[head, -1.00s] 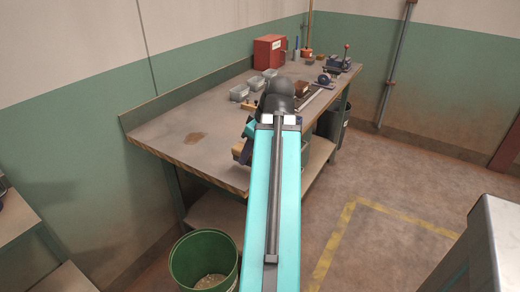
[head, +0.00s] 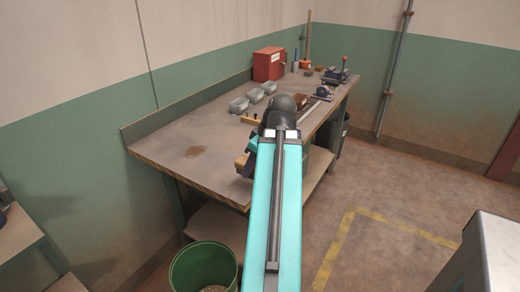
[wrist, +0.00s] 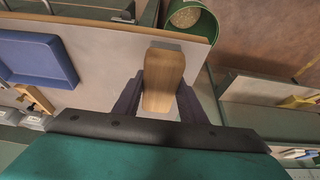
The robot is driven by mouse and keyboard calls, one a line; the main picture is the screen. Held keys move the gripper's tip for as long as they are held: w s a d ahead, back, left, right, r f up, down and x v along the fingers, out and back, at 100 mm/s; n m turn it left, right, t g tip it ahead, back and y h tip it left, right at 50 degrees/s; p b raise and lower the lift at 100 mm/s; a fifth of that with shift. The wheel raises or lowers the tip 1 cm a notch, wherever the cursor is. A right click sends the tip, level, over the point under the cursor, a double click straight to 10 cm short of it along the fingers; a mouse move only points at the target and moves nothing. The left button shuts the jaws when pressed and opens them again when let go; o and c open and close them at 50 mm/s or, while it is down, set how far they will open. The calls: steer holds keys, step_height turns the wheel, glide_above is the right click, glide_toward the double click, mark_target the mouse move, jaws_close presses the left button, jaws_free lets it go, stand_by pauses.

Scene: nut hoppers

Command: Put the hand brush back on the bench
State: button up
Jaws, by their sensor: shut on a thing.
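My gripper (wrist: 160,88) is shut on the hand brush (wrist: 163,78), whose pale wooden body shows between the two dark fingers in the wrist view. In the head view the brush (head: 241,161) shows as a small tan piece left of my arm, near the front edge of the bench (head: 165,165). In the wrist view the brush appears over the bench top (wrist: 105,80), close to its edge. I cannot tell whether it touches the top. The brush's bristles are hidden. My arm covers part of the bench in the head view.
A blue tray (wrist: 37,60) lies on the bench beside the brush. Grey bins (head: 238,104), a red box (head: 269,64) and a vise (head: 338,74) stand farther back. A green bucket (head: 203,266) stands on the floor in front.

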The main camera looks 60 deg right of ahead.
steer(key=shift+w+d+p, duration=0.3)
steer(key=shift+d+p, duration=0.5)
steer(key=shift+p, duration=2.6)
steer(key=d+p, duration=0.1)
steer(key=p, duration=0.1)
steer(key=w+d+p, duration=0.1)
steer(key=p, duration=0.1)
steer(key=shift+d, duration=0.15)
steer(key=w+d+p, duration=0.1)
steer(key=d, duration=0.2)
steer(key=w+d+f+p, duration=0.1)
steer(key=d, duration=0.2)
steer(key=w+d+p, duration=0.1)
steer(key=w+d, duration=0.1)
steer(key=d, duration=0.2)
steer(key=shift+f, duration=0.2)
steer(key=shift+f+p, duration=0.15)
steer(key=shift+p, duration=0.15)
steer(key=shift+f+p, duration=0.8)
steer(key=shift+f, duration=0.85)
steer(key=shift+f, duration=0.2)
steer(key=o, duration=1)
steer(key=shift+c, duration=0.2)
